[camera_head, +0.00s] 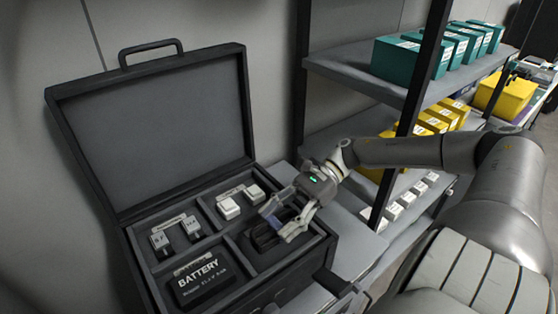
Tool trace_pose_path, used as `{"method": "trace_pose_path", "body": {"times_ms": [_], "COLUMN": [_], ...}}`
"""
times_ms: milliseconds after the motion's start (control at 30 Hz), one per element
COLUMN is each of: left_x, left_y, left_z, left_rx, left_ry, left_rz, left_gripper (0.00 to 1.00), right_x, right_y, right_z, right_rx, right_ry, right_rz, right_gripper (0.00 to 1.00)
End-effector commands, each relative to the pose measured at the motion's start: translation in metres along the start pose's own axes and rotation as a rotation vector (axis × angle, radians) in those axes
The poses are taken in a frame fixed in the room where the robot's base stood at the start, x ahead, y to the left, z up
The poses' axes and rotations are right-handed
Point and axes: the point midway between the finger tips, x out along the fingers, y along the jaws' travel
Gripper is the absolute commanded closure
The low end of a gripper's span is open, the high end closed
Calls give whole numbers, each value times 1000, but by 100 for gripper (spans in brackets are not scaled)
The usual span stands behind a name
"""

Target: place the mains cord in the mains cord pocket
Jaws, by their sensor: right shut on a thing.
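The open black case (133,238) stands at the left with its lid up. Its tray is divided into several compartments. My right gripper (279,213) is over the right compartment, its fingers shut on a dark bundle that looks like the mains cord (263,239). The cord is low in or just above that compartment. The fingers hide part of it, and I cannot tell whether it touches the floor of the pocket. My left gripper is not in view.
The case also holds a black battery (203,281), small grey pieces (175,233) and white blocks (229,208). Shelves with teal boxes (403,60), yellow boxes (436,121) and small white boxes stand at the right.

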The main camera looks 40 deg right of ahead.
Motion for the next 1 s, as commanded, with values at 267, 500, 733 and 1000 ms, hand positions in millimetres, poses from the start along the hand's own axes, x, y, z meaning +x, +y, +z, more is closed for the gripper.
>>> {"method": "trace_pose_path", "body": {"times_ms": [267,500,733,1000], "left_x": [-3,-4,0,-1], "left_y": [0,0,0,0], "left_z": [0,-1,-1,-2], "left_rx": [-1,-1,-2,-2], "left_ry": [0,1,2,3], "left_rz": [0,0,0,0], "left_gripper": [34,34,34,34], "right_x": [11,15,16,16], "right_y": [-5,-4,-4,-4], "right_z": [-21,-31,-34,-34], "right_rx": [1,0,1,1], "right_ry": [-4,-1,-1,1], "right_rz": [-2,0,0,0], "right_gripper": [78,78,78,40]}}
